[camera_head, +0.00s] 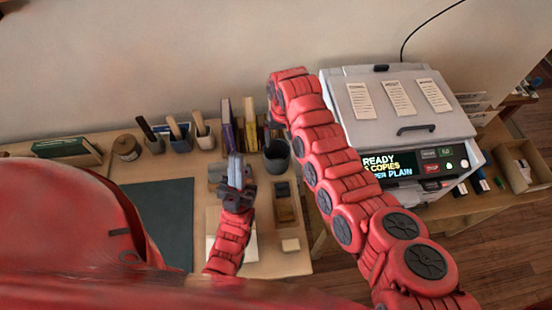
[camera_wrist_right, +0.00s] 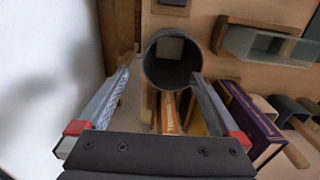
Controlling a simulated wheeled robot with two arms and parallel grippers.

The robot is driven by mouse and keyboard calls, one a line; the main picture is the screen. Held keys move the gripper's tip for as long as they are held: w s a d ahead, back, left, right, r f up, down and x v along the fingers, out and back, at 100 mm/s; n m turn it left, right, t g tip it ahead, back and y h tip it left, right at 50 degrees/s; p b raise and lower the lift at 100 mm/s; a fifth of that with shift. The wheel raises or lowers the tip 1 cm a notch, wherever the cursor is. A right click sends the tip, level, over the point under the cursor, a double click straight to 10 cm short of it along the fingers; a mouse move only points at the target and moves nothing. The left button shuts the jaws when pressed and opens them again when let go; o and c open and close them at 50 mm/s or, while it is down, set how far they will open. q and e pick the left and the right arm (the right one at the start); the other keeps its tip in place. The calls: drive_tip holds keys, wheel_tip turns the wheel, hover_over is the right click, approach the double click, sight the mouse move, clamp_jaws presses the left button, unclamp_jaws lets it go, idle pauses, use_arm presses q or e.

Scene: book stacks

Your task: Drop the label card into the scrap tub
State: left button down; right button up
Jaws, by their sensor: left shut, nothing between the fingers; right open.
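The scrap tub, a dark grey round tub (camera_head: 277,158), stands upright at the back right of the desk. In the right wrist view the tub (camera_wrist_right: 172,80) shows from above, with a pale square patch inside that looks like the label card (camera_wrist_right: 168,48); I cannot be sure. My right gripper (camera_wrist_right: 165,64) is open and empty, its fingertips on either side of the tub's mouth in that view. In the head view it is hidden by my right arm. My left gripper (camera_head: 235,168) is shut and empty, left of the tub.
Upright books (camera_head: 238,125) stand left of the tub, and a purple book (camera_wrist_right: 250,120) is close by in the wrist view. Pen cups (camera_head: 180,138) line the back. A wooden tray (camera_head: 287,210) lies in front of the tub. A copier (camera_head: 400,110) stands right. The dark mat (camera_head: 160,215) looks clear.

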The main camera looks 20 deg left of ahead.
wheel_tip(320, 180, up, 16)
drive_tip(key=b, duration=0.1)
drive_tip(key=shift+s+b, duration=0.15)
drive_tip(key=shift+b, duration=0.15)
drive_tip(key=shift+f, duration=0.1)
idle(0.3)
